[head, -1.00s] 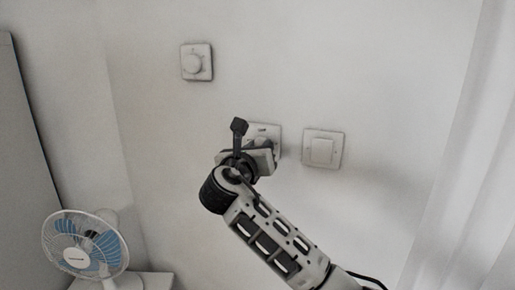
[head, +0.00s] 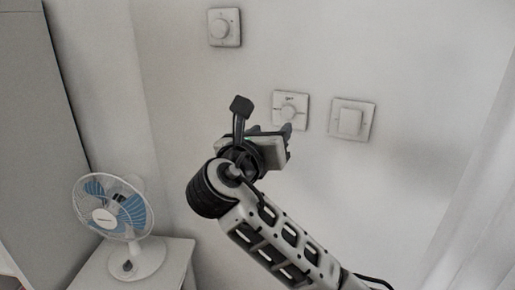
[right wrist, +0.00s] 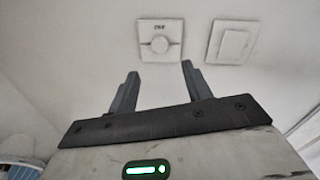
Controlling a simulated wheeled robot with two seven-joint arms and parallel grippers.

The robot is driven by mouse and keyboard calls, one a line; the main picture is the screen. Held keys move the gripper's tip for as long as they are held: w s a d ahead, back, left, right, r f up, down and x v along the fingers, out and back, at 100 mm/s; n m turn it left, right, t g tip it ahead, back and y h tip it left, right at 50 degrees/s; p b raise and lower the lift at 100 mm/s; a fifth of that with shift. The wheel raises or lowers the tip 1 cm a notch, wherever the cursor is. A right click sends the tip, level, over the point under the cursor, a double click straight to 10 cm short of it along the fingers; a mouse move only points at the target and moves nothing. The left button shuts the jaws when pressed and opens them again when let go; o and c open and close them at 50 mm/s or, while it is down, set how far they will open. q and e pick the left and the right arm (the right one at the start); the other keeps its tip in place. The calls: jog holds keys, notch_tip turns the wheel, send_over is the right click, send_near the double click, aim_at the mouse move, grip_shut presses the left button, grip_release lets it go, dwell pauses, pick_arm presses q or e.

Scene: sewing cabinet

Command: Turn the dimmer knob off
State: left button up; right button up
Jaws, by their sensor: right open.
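A round knob on a square white plate (head: 290,110) is on the wall, with small dark marking above the knob. It also shows in the right wrist view (right wrist: 160,43), straight ahead beyond the fingertips. A second round knob on a plate (head: 224,27) is higher up and to the left, without visible marking. I cannot tell from the pictures alone which is the dimmer. My right gripper (head: 272,130) is open and empty, just below and left of the marked knob in the head view. In the right wrist view its two fingers (right wrist: 160,72) stand apart, clear of the knob. My left gripper is not in view.
A flat rocker switch (head: 350,119) is on the wall right of the marked knob. A white and blue fan (head: 113,208) stands on a white surface (head: 172,262) at lower left. A pale curtain (head: 475,200) hangs at the right. The wall around the plates is bare.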

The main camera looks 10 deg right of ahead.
jog(key=v, duration=0.6)
jog(key=shift+f, duration=0.1)
notch_tip(320, 180, down, 27)
jog(key=s+m+g+y, duration=0.3)
jog(key=m+y, duration=0.6)
jog(key=m, duration=0.1)
jog(key=s+d+f+m+y, duration=0.2)
jog(key=s+d+f+m, duration=0.1)
jog(key=s+f+m, duration=0.4)
jog(key=s+d+f+m+g+y, duration=0.1)
jog(key=s+d+f+m, duration=0.1)
jog(key=s+f+m, duration=0.6)
jog(key=s+m, duration=0.2)
jog(key=m, duration=0.2)
jog(key=shift+s+d+g+y, duration=0.2)
jog(key=shift+d+g+y, duration=0.1)
jog(key=shift+d+y, duration=0.1)
